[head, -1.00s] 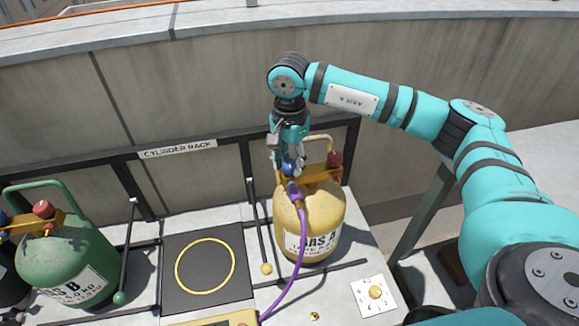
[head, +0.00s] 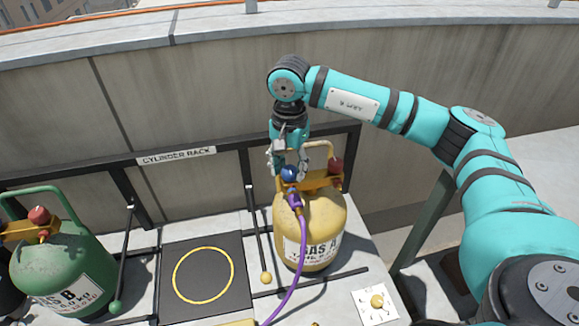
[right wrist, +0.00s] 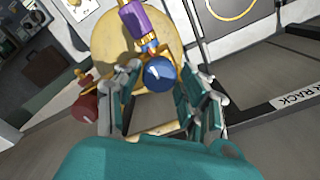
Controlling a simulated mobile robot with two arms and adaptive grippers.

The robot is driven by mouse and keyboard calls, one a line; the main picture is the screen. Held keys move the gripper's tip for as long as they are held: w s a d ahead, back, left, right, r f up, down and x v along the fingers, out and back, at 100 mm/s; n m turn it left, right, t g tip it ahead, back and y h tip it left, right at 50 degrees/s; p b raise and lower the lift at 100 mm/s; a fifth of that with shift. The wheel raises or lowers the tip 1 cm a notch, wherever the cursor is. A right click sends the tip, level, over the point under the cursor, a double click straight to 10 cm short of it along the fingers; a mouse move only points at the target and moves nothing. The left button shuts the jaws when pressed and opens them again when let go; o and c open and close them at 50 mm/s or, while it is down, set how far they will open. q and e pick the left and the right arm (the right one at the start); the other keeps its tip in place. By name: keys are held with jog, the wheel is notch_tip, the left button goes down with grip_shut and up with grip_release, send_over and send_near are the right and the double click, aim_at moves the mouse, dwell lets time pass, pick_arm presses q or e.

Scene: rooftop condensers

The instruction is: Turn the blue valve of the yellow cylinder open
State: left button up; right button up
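The yellow cylinder (head: 312,225), labelled GAS A, stands upright on the rack's pale platform right of centre in the head view. Its round blue valve (head: 289,173) is at the top, left on the orange bracket, with a purple hose fitting below it. My right gripper (head: 288,166) points down over the valve with its fingers apart. In the right wrist view the blue valve (right wrist: 160,75) shows between the spread fingers, with gaps visible; contact cannot be told. How far the valve is turned cannot be told. My left gripper is out of view.
A red knob (head: 336,165) sits on the bracket right of the blue valve, and a carrying handle (head: 318,145) arches behind. A purple hose (head: 293,268) runs down the front. A green cylinder (head: 62,262) stands at left. A black pad with a yellow ring (head: 203,249) is empty.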

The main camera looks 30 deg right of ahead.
aim_at(289, 169)
jog(key=shift+o, duration=1)
notch_tip(289, 169, up, 12)
